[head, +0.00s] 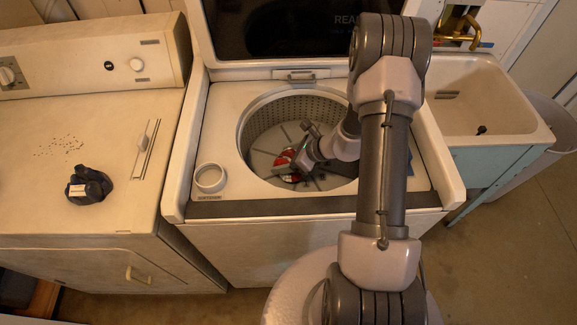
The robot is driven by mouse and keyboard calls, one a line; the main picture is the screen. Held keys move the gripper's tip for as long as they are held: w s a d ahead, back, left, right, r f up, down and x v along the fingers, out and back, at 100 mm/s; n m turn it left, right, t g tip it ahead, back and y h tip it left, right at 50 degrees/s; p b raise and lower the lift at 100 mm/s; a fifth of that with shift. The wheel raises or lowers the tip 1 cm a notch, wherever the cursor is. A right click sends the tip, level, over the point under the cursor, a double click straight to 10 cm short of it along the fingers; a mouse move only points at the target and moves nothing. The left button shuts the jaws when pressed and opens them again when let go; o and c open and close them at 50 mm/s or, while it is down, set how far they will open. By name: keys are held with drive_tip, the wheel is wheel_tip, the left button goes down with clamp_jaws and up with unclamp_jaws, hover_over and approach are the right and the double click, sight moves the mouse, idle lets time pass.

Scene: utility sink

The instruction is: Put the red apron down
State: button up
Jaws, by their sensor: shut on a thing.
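The red apron (285,158) is a small red and white bundle low inside the drum of the open top-loading washer (230,120). My arm reaches over the washer's front edge and down into the drum. My gripper (294,162) is inside the drum, shut on the red apron. The gripper's fingers and wrist cover part of the apron. I cannot tell whether the apron touches the drum floor.
A dark bundle (89,186) lies on the dryer (60,215) at left. A utility sink (490,100) stands at right. The washer lid is raised behind the drum.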

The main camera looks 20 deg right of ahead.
wheel_tip(320, 180, down, 3)
drive_tip(key=shift+f+b, duration=0.1)
drive_tip(key=shift+b, duration=0.45)
drive_tip(key=o, duration=1.5)
drive_tip(key=shift+c, duration=0.2)
